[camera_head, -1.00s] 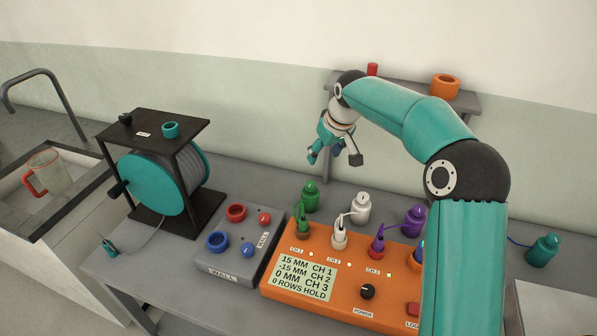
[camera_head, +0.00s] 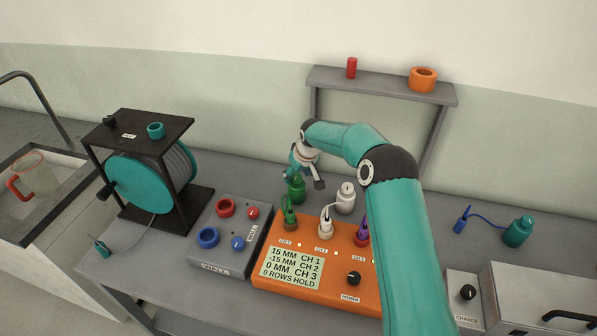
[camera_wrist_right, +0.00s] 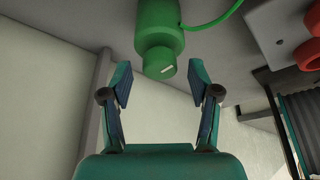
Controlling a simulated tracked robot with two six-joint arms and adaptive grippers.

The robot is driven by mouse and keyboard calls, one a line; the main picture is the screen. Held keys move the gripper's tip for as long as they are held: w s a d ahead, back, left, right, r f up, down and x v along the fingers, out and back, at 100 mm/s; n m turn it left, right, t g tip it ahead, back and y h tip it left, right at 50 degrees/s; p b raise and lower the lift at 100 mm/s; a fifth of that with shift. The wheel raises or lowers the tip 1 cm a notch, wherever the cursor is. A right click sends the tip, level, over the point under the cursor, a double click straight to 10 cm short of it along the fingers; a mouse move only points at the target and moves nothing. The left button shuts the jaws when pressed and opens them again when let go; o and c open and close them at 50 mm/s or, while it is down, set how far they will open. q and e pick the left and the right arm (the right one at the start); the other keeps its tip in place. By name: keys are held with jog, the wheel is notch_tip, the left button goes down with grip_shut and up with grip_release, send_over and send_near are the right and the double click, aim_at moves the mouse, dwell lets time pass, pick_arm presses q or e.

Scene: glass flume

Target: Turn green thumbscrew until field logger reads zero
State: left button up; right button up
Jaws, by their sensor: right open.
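The orange field logger (camera_head: 334,246) stands on the bench; its display (camera_head: 294,268) reads 15 MM CH 1, -15 MM CH 2, 0 MM CH 3 and 0 ROWS HOLD. The green sensor (camera_head: 296,191) stands behind it, partly hidden by my gripper. In the right wrist view the green thumbscrew (camera_wrist_right: 159,63), with a white mark, sits on the end of the green sensor body (camera_wrist_right: 157,22). My right gripper (camera_head: 304,177) is open, just above the green sensor. In the wrist view its fingers (camera_wrist_right: 160,84) are spread, with the thumbscrew between and slightly beyond their tips. My left gripper is not in view.
A white sensor (camera_head: 346,198) stands close to the right of the green one. A grey box with red and blue knobs (camera_head: 222,264) and a cable reel (camera_head: 140,184) stand left. A wall shelf (camera_head: 382,85) is behind.

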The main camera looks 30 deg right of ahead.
jog(key=shift+w+f, duration=0.1)
jog(key=shift+f, duration=0.2)
jog(key=shift+c, duration=0.3)
